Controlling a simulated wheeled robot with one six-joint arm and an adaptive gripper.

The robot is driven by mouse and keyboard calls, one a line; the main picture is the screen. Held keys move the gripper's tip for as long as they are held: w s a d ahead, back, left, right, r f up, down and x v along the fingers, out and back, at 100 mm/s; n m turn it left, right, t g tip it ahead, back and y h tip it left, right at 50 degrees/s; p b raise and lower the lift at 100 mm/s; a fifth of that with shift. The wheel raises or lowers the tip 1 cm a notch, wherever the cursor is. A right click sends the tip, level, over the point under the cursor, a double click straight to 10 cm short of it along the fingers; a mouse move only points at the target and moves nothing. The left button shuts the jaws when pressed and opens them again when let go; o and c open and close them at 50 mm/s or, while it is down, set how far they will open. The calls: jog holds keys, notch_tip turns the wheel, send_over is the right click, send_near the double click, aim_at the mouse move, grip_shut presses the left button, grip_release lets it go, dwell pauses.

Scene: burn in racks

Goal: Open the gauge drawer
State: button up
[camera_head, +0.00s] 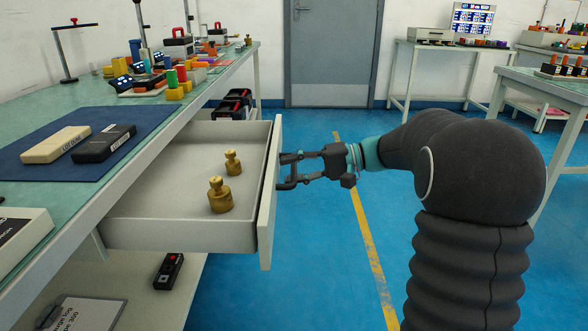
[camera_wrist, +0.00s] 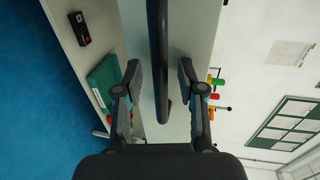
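The gauge drawer (camera_head: 180,238) is a pale grey box under the left workbench and stands pulled far out. Two brass weights, one nearer (camera_head: 220,196) and one farther (camera_head: 233,163), stand upright inside it. My gripper (camera_head: 284,171) is at the outer face of the drawer front. In the wrist view the dark bar handle (camera_wrist: 158,60) runs between my gripper's two fingers (camera_wrist: 160,88). The fingers are spread, with a gap visible on each side of the bar. The head view shows little of the handle behind the fingers.
The workbench (camera_head: 235,75) holds a blue mat (camera_head: 45,160) with a cream box (camera_head: 56,144) and a black box (camera_head: 104,142). A lower shelf carries a black-and-red device (camera_head: 168,271). The blue floor right of the drawer is clear up to the grey door (camera_head: 332,50).

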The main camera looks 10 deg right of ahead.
jog(key=v, duration=1.2)
dwell(0.4)
